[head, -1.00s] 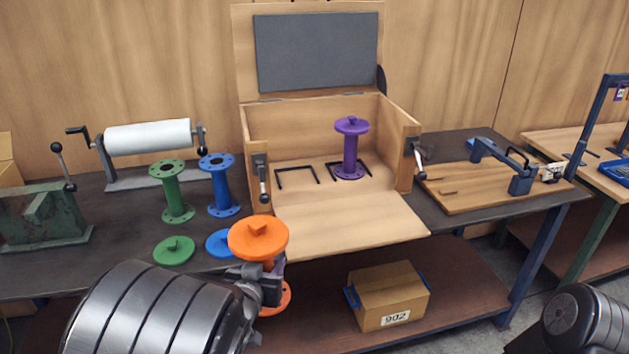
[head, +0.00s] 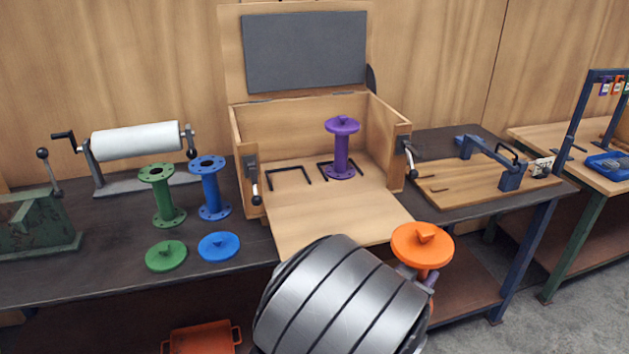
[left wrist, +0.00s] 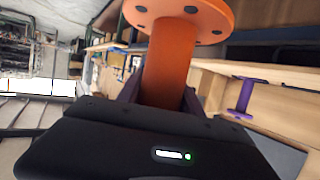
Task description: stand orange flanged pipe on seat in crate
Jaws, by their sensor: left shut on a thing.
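The orange flanged pipe (head: 422,246) is upright in front of the crate's right front corner, an orange lid on its top. My left gripper (head: 429,279) is shut on its tube; my forearm hides most of the gripper. In the left wrist view the orange tube (left wrist: 168,62) stands between the fingers (left wrist: 160,98). The open wooden crate (head: 402,130) has its front flap down. On its floor, a black bracket seat (head: 289,171) at left is empty. The purple flanged pipe (head: 341,150) stands at the right bracket (head: 322,170). My right gripper is not in view.
Green (head: 162,195) and blue (head: 210,188) flanged pipes stand left of the crate, with green (head: 166,256) and blue (head: 218,246) lids in front. Clamp handles (head: 254,182) flank the crate. A clamp board (head: 470,186) lies right. The front flap (head: 340,222) is clear.

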